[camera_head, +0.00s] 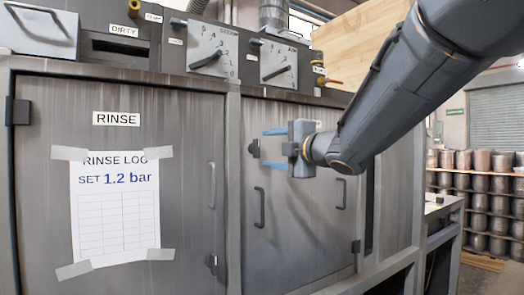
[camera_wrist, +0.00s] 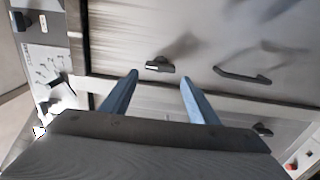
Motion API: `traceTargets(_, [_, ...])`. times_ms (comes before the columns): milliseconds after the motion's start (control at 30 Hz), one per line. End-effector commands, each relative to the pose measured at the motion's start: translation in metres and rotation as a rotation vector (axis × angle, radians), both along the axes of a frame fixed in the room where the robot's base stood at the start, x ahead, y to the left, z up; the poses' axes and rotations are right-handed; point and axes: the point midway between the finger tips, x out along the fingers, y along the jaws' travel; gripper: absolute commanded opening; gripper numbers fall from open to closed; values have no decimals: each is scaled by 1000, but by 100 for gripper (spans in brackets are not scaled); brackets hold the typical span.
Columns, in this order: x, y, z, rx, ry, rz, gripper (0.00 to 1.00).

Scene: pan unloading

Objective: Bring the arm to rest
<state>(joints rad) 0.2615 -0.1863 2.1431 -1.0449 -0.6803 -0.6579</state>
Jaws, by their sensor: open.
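My arm (camera_head: 405,80) reaches in from the upper right in the head view, in front of the cabinet. My gripper (camera_head: 268,148) is at its end, with two blue fingers pointing left, spread apart and holding nothing. In the wrist view my gripper (camera_wrist: 160,77) also shows open, with the cabinet front beyond the fingertips. It looks clear of the door, but the exact distance cannot be told.
A grey cabinet has a left door marked RINSE (camera_head: 117,119) with a taped log sheet (camera_head: 117,210). The right door (camera_head: 290,235) is behind my gripper. Dial panels (camera_head: 212,50) sit above. Shelves of cylinders (camera_head: 480,195) stand at the far right.

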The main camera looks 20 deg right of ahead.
Motion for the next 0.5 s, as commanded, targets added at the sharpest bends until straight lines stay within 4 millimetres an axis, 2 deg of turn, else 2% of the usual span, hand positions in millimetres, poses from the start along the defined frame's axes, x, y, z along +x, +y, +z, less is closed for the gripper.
traceTargets(167, [-13,-4,0,-1,0,0,55])
traceTargets(500, [-15,-4,0,0,0,1,55])
